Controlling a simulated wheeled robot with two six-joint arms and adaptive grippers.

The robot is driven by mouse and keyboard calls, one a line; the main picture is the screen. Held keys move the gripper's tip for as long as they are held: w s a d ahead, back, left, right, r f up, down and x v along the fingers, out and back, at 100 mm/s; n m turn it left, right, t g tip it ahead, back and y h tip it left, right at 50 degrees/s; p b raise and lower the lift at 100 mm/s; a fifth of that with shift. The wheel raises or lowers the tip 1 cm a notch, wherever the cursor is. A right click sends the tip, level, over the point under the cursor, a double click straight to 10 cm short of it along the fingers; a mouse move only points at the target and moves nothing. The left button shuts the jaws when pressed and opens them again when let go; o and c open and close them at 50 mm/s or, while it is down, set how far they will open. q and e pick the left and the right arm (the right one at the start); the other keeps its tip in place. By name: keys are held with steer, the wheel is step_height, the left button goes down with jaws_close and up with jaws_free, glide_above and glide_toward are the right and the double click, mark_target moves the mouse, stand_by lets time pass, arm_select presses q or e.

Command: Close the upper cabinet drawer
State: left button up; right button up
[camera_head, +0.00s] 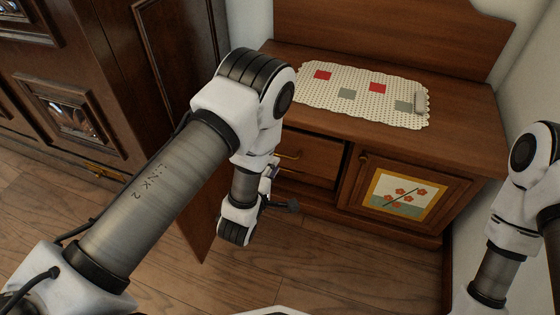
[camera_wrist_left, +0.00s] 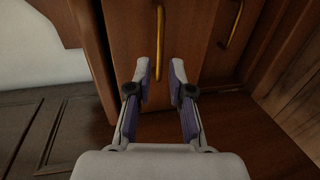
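The wooden cabinet (camera_head: 455,105) stands against the wall. Its upper drawer (camera_head: 318,168) is on the left side, partly behind my left arm, and its front stands out from the cabinet body. It has a brass handle (camera_head: 290,155), which also shows upright in the left wrist view (camera_wrist_left: 159,40). My left gripper (camera_head: 272,182) is in front of the drawers, largely hidden by its own arm. In the left wrist view its fingers (camera_wrist_left: 161,75) are apart and empty, pointing at the drawer front, in line with that handle. Contact cannot be told. My right gripper is out of view.
A lower drawer with a brass handle (camera_wrist_left: 234,24) is beside the upper one in the wrist view. A cabinet door (camera_head: 405,195) with a flower picture is at right. A dotted cloth (camera_head: 350,85) lies on top. A dark carved armoire (camera_head: 65,100) stands at left. Floor is clear in front.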

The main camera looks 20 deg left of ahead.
mark_target(279, 154)
arm_select(q)
steer(key=b+x, duration=0.2)
steer(key=x, duration=0.4)
steer(key=shift+s+f, duration=0.1)
steer(key=shift+w, duration=0.2)
jaws_close()
steer(key=x, duration=0.3)
steer(key=r+x, duration=0.1)
steer(key=x, duration=0.5)
steer(key=shift+w+r, duration=0.15)
steer(key=shift+r, duration=0.35)
steer(key=shift+w+a+r, duration=0.1)
steer(key=shift+r, duration=0.1)
